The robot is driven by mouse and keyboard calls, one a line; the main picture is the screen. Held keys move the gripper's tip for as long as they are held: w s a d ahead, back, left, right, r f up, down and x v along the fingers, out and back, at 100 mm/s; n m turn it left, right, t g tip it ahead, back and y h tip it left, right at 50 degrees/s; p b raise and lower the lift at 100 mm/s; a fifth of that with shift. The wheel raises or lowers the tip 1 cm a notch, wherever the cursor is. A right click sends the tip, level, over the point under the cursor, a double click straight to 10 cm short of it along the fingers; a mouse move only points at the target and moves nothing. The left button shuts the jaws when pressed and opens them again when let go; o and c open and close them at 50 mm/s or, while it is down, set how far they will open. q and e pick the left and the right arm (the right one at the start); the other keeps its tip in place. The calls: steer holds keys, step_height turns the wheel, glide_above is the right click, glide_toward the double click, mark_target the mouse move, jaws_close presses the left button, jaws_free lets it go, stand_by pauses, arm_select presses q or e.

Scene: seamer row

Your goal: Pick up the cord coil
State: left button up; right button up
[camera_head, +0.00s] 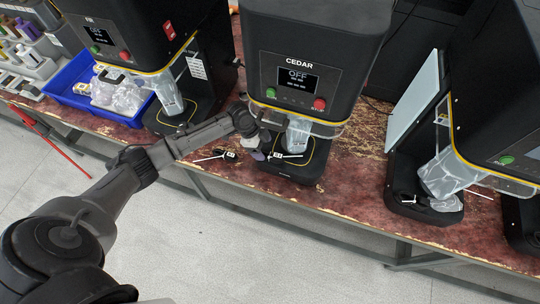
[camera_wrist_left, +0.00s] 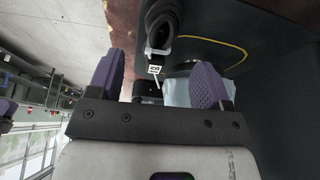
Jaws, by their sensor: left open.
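The cord coil (camera_wrist_left: 161,24) is a black loop with a small white printed tag and a white tie end, seen ahead of my left gripper in the left wrist view. In the head view a tag with a white tie (camera_head: 277,155) shows at the front of the CEDAR machine's base, where the black coil is hard to tell from the dark base. My left gripper (camera_wrist_left: 160,82) has its purple fingers spread, with the tag showing between them. It also shows beside the tag in the head view (camera_head: 261,147). My right gripper is out of view.
The CEDAR machine (camera_head: 298,62) stands close above my left gripper, its display reading OFF. Another tagged item (camera_head: 231,156) lies on the worn red bench left of the base. Similar machines stand on both sides. A blue bin (camera_head: 75,103) holds clear bags at the left.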

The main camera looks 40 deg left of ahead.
mark_target(269, 154)
arm_select(q)
steer(key=shift+d+b+x, duration=0.15)
steer(key=shift+b+x, duration=0.05)
steer(key=shift+x, duration=1.1)
steer(key=shift+d+b+x, duration=0.15)
steer(key=shift+x, duration=1.2)
steer(key=shift+w+r, duration=0.1)
steer(key=shift+r, duration=0.05)
steer(key=shift+c, duration=0.2)
steer(key=c, duration=1.1)
